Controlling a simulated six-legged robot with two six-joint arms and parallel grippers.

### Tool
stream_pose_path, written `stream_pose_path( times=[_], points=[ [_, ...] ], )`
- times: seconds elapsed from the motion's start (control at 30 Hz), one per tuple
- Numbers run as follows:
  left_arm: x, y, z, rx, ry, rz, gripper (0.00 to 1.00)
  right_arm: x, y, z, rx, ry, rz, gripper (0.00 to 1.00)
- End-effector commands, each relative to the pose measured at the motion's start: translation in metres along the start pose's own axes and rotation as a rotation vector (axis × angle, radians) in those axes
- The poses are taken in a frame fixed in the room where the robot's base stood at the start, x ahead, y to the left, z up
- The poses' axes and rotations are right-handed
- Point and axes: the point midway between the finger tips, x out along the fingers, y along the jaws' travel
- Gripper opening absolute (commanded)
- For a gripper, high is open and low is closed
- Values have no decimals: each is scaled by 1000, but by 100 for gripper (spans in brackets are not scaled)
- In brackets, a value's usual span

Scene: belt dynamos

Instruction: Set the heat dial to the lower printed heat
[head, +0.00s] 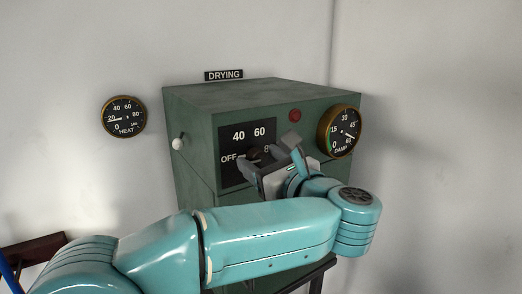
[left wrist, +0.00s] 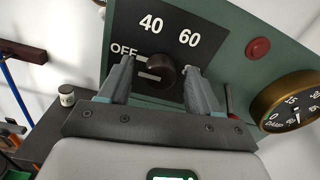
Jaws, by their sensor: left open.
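In the head view the knob (head: 255,153) is partly hidden by my gripper. My left gripper (left wrist: 158,66) is open, its fingers to the left and right of the knob with gaps visible. It also shows in the head view (head: 273,158) in front of the plate. My right gripper is not in view.
The green cabinet (head: 215,100) carries a red button (head: 295,115), a DAMP gauge (head: 339,131) and a white-knobbed lever (head: 178,143). A HEAT gauge (head: 123,116) hangs on the wall at left, its needle low.

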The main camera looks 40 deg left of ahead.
Motion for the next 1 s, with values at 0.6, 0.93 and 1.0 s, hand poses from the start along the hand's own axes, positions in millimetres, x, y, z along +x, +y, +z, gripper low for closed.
stream_pose_path(
  times=[0.6, 0.93, 1.0],
  points=[
    [8, 0, 0, 0, 0, -1, 7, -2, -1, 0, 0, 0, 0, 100],
    [8, 0, -2, 52, 1, 0, 7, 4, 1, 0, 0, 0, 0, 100],
    [8, 0, -2, 86, 2, 0, 7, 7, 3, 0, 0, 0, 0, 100]
  ],
)
